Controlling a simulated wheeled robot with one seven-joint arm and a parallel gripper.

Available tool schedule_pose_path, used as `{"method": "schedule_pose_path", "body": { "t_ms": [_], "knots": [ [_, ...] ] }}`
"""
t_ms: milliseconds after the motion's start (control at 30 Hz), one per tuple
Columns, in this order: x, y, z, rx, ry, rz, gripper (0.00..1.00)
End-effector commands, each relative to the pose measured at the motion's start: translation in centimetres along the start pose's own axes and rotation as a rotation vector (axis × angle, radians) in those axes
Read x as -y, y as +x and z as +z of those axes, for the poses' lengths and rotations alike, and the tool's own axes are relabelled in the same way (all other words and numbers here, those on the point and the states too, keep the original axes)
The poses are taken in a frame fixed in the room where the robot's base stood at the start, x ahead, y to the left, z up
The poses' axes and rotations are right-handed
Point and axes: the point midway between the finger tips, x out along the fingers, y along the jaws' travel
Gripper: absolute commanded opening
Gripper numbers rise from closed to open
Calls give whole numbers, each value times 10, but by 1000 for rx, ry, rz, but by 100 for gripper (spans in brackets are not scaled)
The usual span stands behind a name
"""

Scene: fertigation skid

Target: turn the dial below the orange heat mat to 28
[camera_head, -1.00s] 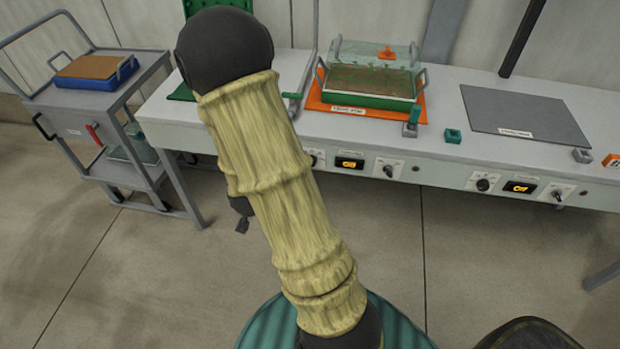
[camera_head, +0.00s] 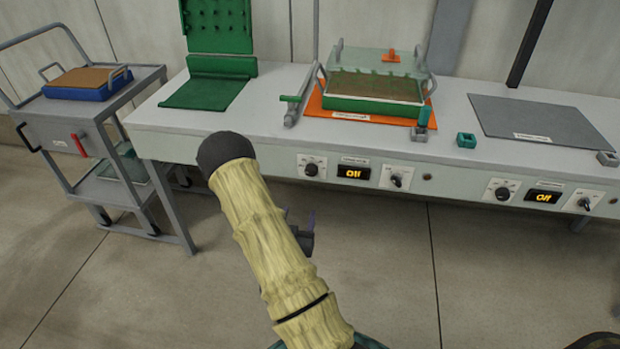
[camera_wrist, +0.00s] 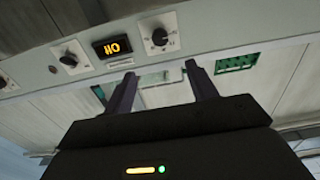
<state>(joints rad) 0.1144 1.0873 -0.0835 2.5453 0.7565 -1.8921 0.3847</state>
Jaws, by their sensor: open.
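The orange heat mat (camera_head: 390,121) lies on the bench with a green tray on it. On the bench front below it are a left dial (camera_head: 311,169), a display (camera_head: 353,173) reading Off, and a right knob (camera_head: 397,181). My gripper (camera_head: 309,222) is below this panel, small and partly hidden by my arm. In the wrist view my gripper (camera_wrist: 160,72) is open and empty. A panel shows upside down beyond the fingers, with a display (camera_wrist: 112,47), a dial (camera_wrist: 160,38) and another knob (camera_wrist: 68,60). The fingers touch none of them. The dial's exact setting is too small to read.
A grey mat (camera_head: 545,122) has its own dial (camera_head: 503,193) and Off display (camera_head: 544,196) to the right. A trolley (camera_head: 90,115) with a blue tray stands left. A green mat (camera_head: 205,93) lies on the bench. The floor before the bench is clear.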

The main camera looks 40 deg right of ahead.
Motion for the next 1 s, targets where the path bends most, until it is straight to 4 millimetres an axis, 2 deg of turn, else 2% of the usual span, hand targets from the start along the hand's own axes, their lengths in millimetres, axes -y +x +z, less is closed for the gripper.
{"method": "schedule_pose_path", "body": {
  "t_ms": [267,700,1000],
  "knots": [
    [0,4,2,1,2,2,57],
    [0,30,4,-2,3,0,57],
    [0,84,0,-1,3,2,57]
  ]
}}
